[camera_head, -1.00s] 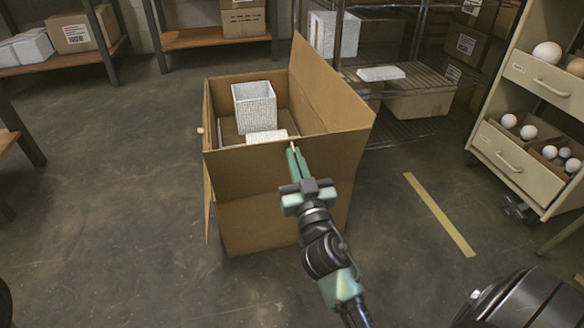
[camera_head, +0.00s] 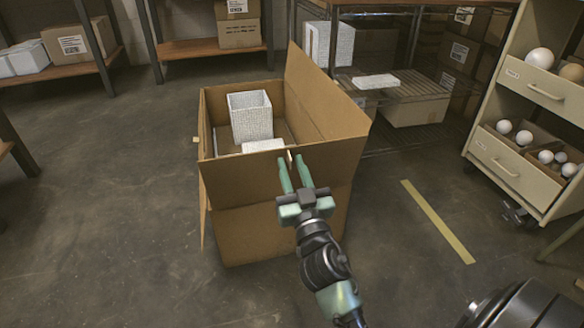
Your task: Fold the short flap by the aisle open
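An open cardboard box (camera_head: 270,235) stands on the floor in the middle of the head view. Its near short flap (camera_head: 240,183) is folded outward and hangs down over the near wall. A small pale tab (camera_head: 290,156) shows at this flap's top edge. My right gripper (camera_head: 293,172) is in front of the flap, fingers spread and empty, just below the tab; I cannot tell whether it touches the cardboard. The long right flap (camera_head: 325,95) stands up, leaning outward. A flap on the left side (camera_head: 203,220) hangs down. My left gripper is not in view.
A white textured block (camera_head: 250,117) and a lower white piece (camera_head: 263,145) are inside the box. A drawer cabinet (camera_head: 515,165) with white balls stands at the right. Shelves line the back. Floor to the left is clear; yellow tape (camera_head: 437,222) marks the right.

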